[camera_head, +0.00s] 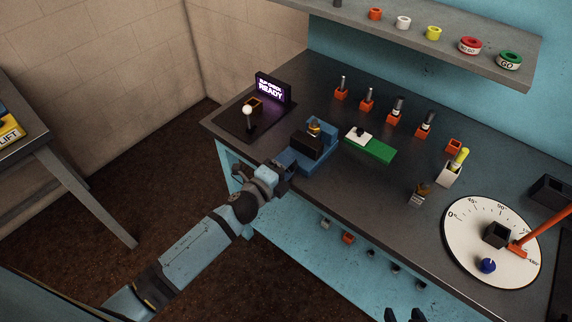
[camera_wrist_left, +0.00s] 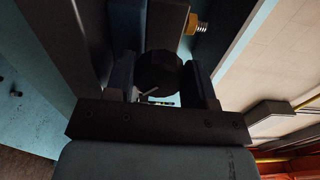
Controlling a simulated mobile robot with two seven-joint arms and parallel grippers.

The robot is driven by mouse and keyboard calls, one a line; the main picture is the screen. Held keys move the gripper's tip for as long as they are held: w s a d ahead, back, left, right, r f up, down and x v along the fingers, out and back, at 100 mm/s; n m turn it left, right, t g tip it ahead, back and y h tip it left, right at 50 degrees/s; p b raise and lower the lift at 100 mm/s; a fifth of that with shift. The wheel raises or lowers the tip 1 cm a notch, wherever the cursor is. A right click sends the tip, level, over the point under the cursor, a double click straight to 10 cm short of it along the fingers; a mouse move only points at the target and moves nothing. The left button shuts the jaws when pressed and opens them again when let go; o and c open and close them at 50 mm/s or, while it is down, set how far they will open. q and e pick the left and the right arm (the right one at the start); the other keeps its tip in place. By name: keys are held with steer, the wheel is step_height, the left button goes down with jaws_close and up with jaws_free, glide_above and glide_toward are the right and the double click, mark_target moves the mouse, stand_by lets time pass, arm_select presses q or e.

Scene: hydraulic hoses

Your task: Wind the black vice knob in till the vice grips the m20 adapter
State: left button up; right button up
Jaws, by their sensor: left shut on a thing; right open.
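The blue vice (camera_head: 294,162) with dark jaw blocks stands near the bench's front edge in the head view. The m20 adapter (camera_head: 314,127), brass-coloured, sits upright at the vice; its threaded end also shows in the left wrist view (camera_wrist_left: 197,25). I cannot tell whether both jaws touch it. The black vice knob (camera_wrist_left: 158,73) lies between the fingers of my left gripper (camera_wrist_left: 174,98), which is shut on it. My left gripper also shows at the vice's front in the head view (camera_head: 281,176). My right gripper (camera_head: 404,315) shows only its dark fingertips at the bottom edge, open.
A lit READY sign (camera_head: 271,88) and a white-knobbed lever (camera_head: 248,112) stand left of the vice. A green-and-white block (camera_head: 372,150) lies right of it. A dial (camera_head: 470,250) with an orange lever is further right. Several fittings in orange holders stand behind.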

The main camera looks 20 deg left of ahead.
arm_select(q)
steer(key=shift+m, duration=2)
steer(key=o, duration=0.6)
steer(key=shift+o, duration=0.2)
steer(key=b+v, duration=0.2)
steer(key=v, duration=1.2)
steer(key=shift+b, duration=0.3)
steer(key=shift+r, duration=0.1)
